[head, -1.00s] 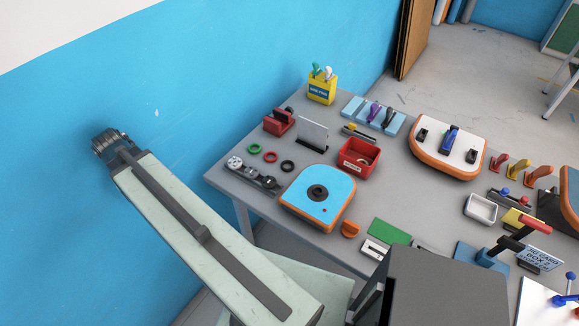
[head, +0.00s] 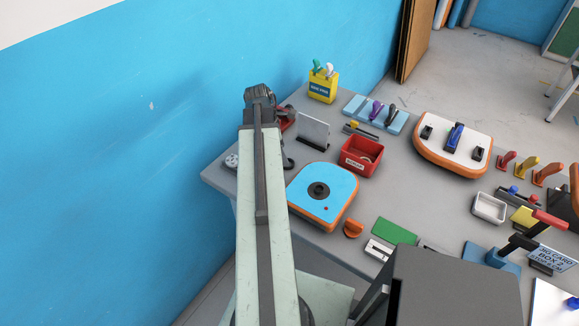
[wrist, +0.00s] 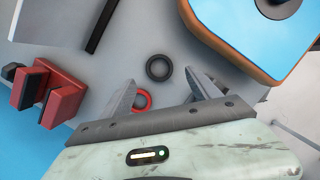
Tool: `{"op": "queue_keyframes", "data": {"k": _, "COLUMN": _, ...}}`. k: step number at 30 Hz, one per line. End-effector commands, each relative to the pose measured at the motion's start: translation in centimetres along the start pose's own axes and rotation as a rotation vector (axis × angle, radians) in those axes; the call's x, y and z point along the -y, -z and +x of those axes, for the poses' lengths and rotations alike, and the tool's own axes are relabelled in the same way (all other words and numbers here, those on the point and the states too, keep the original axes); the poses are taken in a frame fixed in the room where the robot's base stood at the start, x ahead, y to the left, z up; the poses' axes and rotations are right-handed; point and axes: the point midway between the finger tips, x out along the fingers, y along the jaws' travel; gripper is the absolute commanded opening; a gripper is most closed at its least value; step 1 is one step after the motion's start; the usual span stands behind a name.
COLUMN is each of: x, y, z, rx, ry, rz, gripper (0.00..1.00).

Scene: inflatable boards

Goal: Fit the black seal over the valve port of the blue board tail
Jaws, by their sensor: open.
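The black seal (wrist: 159,68) lies flat on the grey table in the wrist view, between and just beyond the fingertips. My gripper (wrist: 160,79) is open and empty above it. In the head view my arm hides most of the ring area. The blue board tail (head: 335,182), with an orange rim, lies to the right of my arm. Its dark round valve port (head: 318,190) is uncovered; part of it also shows at the top of the wrist view (wrist: 277,6).
A red ring (wrist: 142,99) lies by the left finger, partly covered by it. A red clamp-like block (wrist: 48,92) stands at left. A red bin (head: 361,156), an upright grey plate (head: 312,130) and a yellow cup (head: 322,86) stand behind the board tail.

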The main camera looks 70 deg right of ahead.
Motion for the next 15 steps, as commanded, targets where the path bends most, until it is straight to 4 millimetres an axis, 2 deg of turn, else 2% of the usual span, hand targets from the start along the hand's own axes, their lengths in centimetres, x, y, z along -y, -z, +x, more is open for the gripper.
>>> {"op": "queue_keyframes", "data": {"k": 4, "x": 0.0, "y": 0.0, "z": 0.6, "rx": 0.0, "ry": 0.0, "rz": 0.001, "gripper": 0.71}}
{"op": "queue_keyframes", "data": {"k": 12, "x": 0.0, "y": -0.1, "z": 5.1, "rx": 0.0, "ry": 0.0, "rz": 0.001, "gripper": 0.71}}
{"op": "queue_keyframes", "data": {"k": 15, "x": 0.0, "y": -0.2, "z": 5.5, "rx": 0.0, "ry": 0.0, "rz": 0.001, "gripper": 0.71}}
